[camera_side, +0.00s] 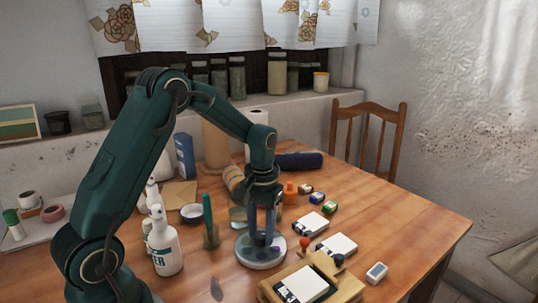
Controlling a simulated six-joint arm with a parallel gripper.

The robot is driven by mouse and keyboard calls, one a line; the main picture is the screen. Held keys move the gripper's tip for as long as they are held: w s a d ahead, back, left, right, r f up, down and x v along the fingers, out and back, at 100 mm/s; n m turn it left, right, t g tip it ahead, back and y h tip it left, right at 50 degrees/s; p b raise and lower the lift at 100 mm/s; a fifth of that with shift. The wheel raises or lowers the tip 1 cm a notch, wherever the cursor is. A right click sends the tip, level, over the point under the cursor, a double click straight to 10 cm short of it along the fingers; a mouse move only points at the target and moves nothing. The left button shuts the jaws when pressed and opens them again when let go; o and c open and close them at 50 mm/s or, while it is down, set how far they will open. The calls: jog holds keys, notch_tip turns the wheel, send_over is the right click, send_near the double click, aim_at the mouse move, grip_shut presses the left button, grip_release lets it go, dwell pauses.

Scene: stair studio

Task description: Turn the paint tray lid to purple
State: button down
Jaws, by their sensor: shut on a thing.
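The round paint tray (262,265) lies on the wooden table, pale and disc-shaped. My gripper (263,238) points straight down over its middle and is shut on the paint tray lid. The fingers hide the part they grip and much of the top. The colour marks and which colour the lid is turned to are too small to make out.
A wooden holder with a white pad (302,284) stands close at the lower right. More white pads (311,222) and small bottles (290,192) lie to the right. A spray bottle (166,248) and a green brush (209,222) stand to the left. The table's right side (405,222) is clear.

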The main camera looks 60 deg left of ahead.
aim_at(261, 234)
jog(key=shift+m, duration=1.9)
jog(key=c, duration=0.5)
grip_release()
jog(key=shift+r, duration=0.1)
jog(key=shift+d+r, duration=0.15)
jog(key=shift+r, duration=2.35)
